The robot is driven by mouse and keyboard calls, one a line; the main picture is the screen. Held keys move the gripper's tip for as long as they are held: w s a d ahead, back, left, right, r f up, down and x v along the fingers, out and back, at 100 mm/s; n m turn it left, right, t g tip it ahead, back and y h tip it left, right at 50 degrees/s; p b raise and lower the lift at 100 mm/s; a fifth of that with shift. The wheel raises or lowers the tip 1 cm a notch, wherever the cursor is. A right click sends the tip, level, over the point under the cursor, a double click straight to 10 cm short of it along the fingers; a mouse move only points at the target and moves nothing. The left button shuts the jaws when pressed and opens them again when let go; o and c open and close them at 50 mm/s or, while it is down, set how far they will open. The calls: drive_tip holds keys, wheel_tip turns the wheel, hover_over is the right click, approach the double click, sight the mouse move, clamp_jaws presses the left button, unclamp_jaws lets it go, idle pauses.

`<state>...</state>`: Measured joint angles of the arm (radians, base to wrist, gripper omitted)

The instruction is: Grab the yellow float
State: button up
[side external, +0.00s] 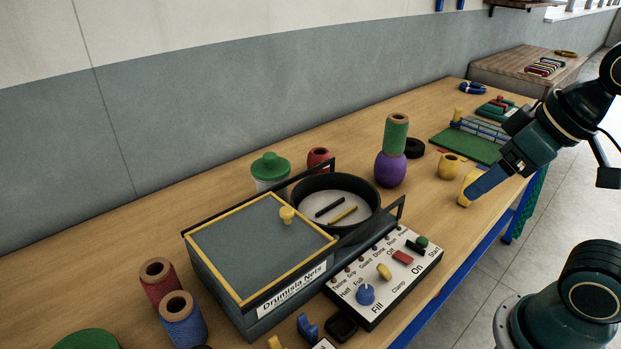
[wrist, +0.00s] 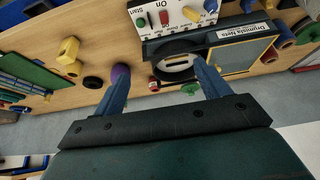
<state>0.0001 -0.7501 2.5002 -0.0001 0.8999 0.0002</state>
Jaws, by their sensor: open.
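Two yellow pieces stand close together on the bench, and I cannot tell for sure which is the float. One yellow piece (side external: 450,167) is rounded, with a dark hole; the other yellow piece (side external: 466,186) is nearer the front edge, partly behind my finger. In the wrist view they are a taller piece (wrist: 69,46) and a smaller one (wrist: 73,69), both left of my fingers. My gripper (side external: 472,192) is open; in the wrist view its blue fingers (wrist: 160,68) are spread with nothing held between them.
A purple ball (side external: 390,169) with a green spool (side external: 396,133) on top stands left of the yellow pieces. A black ring (side external: 414,148) lies behind. The control panel (side external: 384,297) and round pan (side external: 372,212) are further left. A green board (side external: 465,146) lies behind the yellow pieces.

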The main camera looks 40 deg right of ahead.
drive_tip(key=shift+o, duration=0.5)
drive_tip(key=shift+w+r, duration=0.1)
drive_tip(key=w+d+r+m+g, duration=0.25)
drive_tip(key=w+d+m, duration=0.3)
drive_tip(key=w, duration=0.35)
drive_tip(key=m+g, duration=0.3)
drive_tip(key=m, duration=1)
hover_over(452, 157)
wheel_tip(452, 157, down, 12)
drive_tip(key=f, duration=0.1)
drive_tip(key=shift+s+r, duration=0.2)
drive_tip(key=shift+r, duration=0.05)
drive_tip(key=shift+f, duration=0.1)
drive_tip(key=shift+w+f, duration=0.15)
drive_tip(key=shift+f, duration=4.1)
